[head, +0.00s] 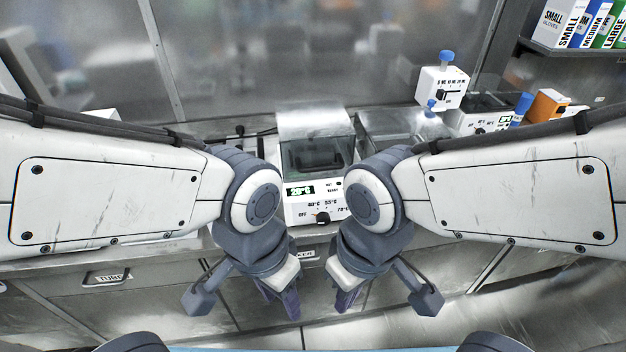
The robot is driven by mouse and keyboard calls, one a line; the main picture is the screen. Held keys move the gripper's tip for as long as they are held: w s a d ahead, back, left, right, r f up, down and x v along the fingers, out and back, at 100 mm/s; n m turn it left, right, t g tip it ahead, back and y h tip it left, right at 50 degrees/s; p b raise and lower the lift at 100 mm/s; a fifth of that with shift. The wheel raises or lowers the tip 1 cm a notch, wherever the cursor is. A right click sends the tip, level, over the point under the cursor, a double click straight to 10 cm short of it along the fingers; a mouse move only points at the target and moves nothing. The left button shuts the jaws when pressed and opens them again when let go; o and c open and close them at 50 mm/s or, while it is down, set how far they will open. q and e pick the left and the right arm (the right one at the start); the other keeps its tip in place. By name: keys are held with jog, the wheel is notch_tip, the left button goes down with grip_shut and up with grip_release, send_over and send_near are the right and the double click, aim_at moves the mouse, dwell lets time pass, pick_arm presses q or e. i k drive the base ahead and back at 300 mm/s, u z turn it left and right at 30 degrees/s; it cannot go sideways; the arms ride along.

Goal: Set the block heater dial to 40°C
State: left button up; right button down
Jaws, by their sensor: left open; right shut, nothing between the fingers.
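The block heater (298,212) stands on the bench straight ahead, between my two arms, with a clear lid over its well. Its front panel has a green display (299,191) that seems to read about 20°C; the digits are blurry. The black dial (322,218) sits low on the panel, with OFF, 40°C, 55°C and 70°C marked around it. I cannot tell for sure where the dial points. My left gripper (284,303) is open, below and left of the dial. My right gripper (345,301) is shut and empty, below and right of it. Both are apart from the heater.
A second device with a dial (485,122) stands at the back right, beside a white box with blue knobs (442,88) and an orange box (547,106). Steel drawers (130,290) run below the bench edge. A shelf (580,50) holds glove boxes.

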aim_at(323, 218)
jog(key=z, duration=1.25)
jog(key=k, duration=0.5)
jog(key=u, duration=0.95)
